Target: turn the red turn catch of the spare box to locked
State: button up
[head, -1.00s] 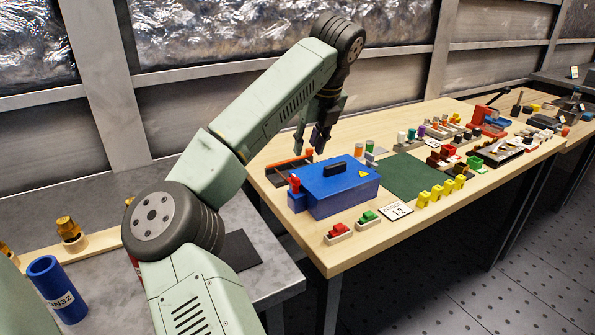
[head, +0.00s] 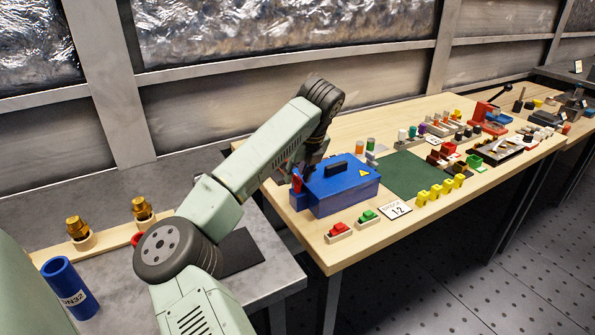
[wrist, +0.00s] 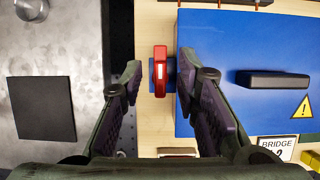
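The spare box is a blue box with a black handle (head: 336,167), near the left end of the wooden table. It also shows in the wrist view (wrist: 225,50). The red turn catch (wrist: 160,70) sits at the box's left side, its long side upright in the wrist picture, with a white mark on it. In the head view it is a small red piece (head: 296,184). My gripper (wrist: 159,82) is open, one finger on each side of the catch, with visible gaps. In the head view my gripper (head: 305,170) is partly hidden by my arm.
A yellow warning triangle (wrist: 301,107) is on the box lid. Red and green switches (head: 338,229) and a "BRIDGE 12" card (head: 396,210) lie in front. A grey bench (head: 265,278) with a dark pad (wrist: 41,108) is at left. A green mat (head: 405,175) is at right.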

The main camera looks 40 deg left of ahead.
grip_shut()
dwell(0.3)
